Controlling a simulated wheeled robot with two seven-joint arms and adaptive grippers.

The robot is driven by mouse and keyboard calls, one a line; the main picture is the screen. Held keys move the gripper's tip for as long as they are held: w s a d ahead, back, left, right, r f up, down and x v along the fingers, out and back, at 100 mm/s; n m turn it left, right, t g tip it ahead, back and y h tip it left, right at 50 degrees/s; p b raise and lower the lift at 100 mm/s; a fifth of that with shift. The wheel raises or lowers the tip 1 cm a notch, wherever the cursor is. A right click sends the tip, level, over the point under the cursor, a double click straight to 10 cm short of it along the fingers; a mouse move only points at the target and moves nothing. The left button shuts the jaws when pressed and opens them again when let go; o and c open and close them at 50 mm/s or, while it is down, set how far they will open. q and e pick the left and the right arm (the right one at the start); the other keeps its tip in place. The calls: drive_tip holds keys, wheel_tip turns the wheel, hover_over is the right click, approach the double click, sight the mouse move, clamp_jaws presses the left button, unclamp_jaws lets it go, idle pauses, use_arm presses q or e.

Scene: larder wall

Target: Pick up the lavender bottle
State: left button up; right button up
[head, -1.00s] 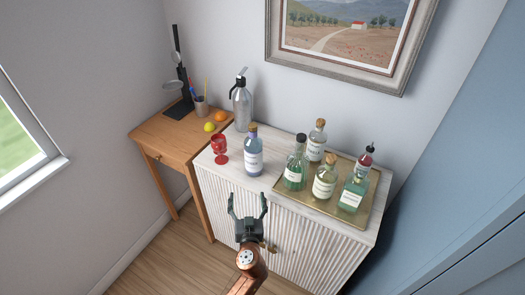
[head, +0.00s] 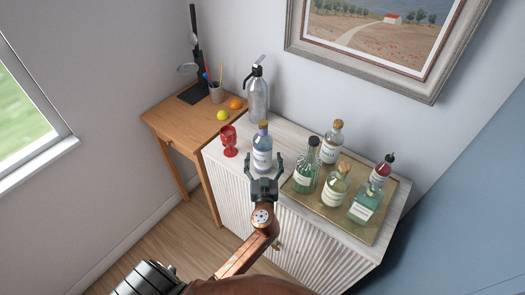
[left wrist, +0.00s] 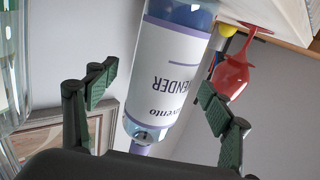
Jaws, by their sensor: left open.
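The lavender bottle (head: 262,146) is bluish-purple with a white label and a cork-coloured stopper. It stands upright on the whitewashed cabinet, near its left end. In the left wrist view the bottle (left wrist: 172,62) appears upside down, with "ENDER" readable on its label. My left gripper (head: 264,164) is open and empty at the cabinet's front edge, right at the bottle. In the left wrist view the bottle shows between the two spread fingers, with gaps on both sides; I cannot tell how deep it sits between them. My right gripper is not in view.
A red goblet (head: 229,141) stands close left of the bottle. A soda siphon (head: 257,98) stands behind it. To the right, a brass tray (head: 330,205) holds several bottles, the green one (head: 306,177) nearest. A wooden desk (head: 180,125) adjoins at left.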

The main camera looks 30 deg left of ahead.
use_arm(q)
drive_tip(key=shift+x, duration=1.2)
drive_tip(key=shift+w+a, duration=0.15)
drive_tip(key=shift+w, duration=0.05)
drive_tip(key=c, duration=2)
drive_tip(key=shift+r, duration=0.15)
clamp_jaws()
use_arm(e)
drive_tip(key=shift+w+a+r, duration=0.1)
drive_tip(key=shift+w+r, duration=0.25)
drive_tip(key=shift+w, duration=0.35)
